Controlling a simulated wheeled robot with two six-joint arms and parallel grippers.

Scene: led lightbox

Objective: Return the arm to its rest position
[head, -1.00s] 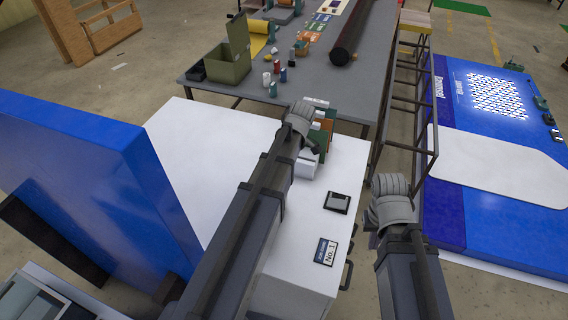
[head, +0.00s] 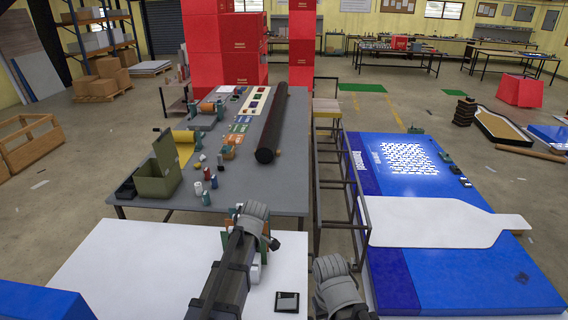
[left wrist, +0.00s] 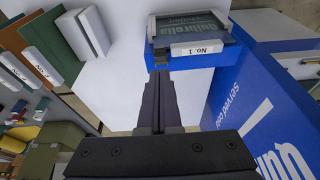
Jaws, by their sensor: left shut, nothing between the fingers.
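My left gripper (left wrist: 160,78) shows in the left wrist view, its dark fingers closed together with nothing between them. Its tips point at the near edge of a blue-rimmed box (left wrist: 215,58) with a dark printed face and a white "No. 1" label; I cannot tell if they touch. In the head view my left arm (head: 228,275) reaches over the white table (head: 120,255), and its gripper is hidden there. My right arm (head: 338,290) shows at the bottom centre; its gripper is out of view.
Green and brown binders (left wrist: 45,45) stand beside the left arm. The grey workbench (head: 225,195) beyond carries a green box (head: 158,178), small bottles and a dark roll (head: 272,125). A metal frame (head: 330,185) and a large blue lit panel (head: 445,285) lie to the right.

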